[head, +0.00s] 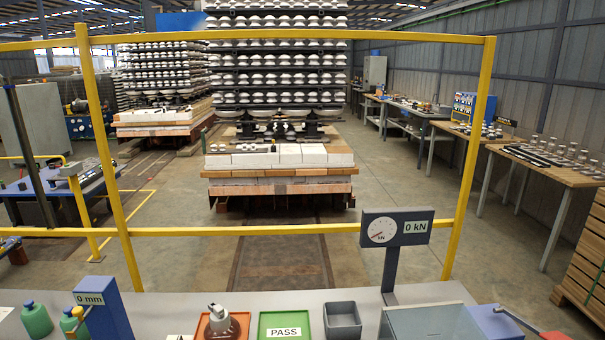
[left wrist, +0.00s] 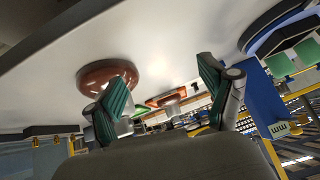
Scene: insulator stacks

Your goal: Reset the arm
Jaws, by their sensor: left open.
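My left gripper (left wrist: 165,98) shows in the left wrist view with its two green-padded fingers spread apart and nothing between them. The view is tilted, with the bench top toward the top. A brown insulator disc (left wrist: 108,70) lies beyond the left finger, partly covered by it; a smaller brown disc (left wrist: 168,98) shows farther off between the fingers. In the head view, a brown insulator with a metal cap (head: 218,322) sits on a red tray (head: 243,318) at the bottom. Neither gripper shows in the head view.
A green PASS tray (head: 284,317), a grey bin (head: 343,320), a blue 0 mm post (head: 103,312) and green bottles (head: 36,320) stand on the bench. A 0 kN gauge (head: 396,228) rises at the right. A yellow frame (head: 300,229) crosses behind the bench.

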